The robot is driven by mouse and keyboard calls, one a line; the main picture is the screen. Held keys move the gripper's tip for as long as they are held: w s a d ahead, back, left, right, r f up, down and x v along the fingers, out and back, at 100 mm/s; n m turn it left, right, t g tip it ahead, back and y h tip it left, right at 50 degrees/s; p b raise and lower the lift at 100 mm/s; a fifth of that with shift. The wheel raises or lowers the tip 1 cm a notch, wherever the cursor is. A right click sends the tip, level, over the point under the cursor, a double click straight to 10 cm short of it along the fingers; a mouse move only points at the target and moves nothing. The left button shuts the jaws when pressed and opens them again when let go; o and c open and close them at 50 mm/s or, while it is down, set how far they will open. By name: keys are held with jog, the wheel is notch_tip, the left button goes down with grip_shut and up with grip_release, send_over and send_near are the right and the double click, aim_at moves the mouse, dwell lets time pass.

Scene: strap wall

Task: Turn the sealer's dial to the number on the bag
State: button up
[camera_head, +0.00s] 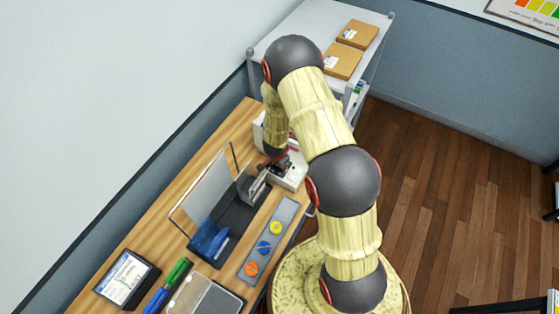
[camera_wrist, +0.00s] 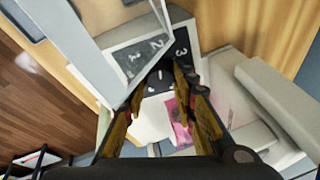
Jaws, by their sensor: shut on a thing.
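The sealer's dial (camera_wrist: 160,82) is a dark knob in the wrist view, with a white mark on it. It sits below a dark plate (camera_wrist: 135,57) printed with white digits; 2 and 3 can be read. My gripper (camera_wrist: 163,80) has its two fingertips closed on the knob's sides. In the head view my gripper (camera_head: 272,163) is at the white sealer (camera_head: 292,177), largely covered by my arm. A white thing with a pink patch (camera_wrist: 178,122) shows between the fingers; I cannot tell if it is the bag. No bag number is readable.
A clear upright panel (camera_head: 203,187) stands left of my gripper. A grey strip with yellow, blue and orange knobs (camera_head: 263,247) lies at the bench's front edge. Boxes (camera_head: 342,61) sit on a rack behind.

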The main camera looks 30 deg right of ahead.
dwell(0.4)
jog(key=o, duration=1)
jog(key=shift+o, duration=0.6)
jog(key=shift+r, duration=0.1)
jog(key=v, duration=1.1)
jog(key=shift+a+r, duration=0.15)
jog(key=shift+r, duration=0.2)
jog(key=shift+s, duration=0.15)
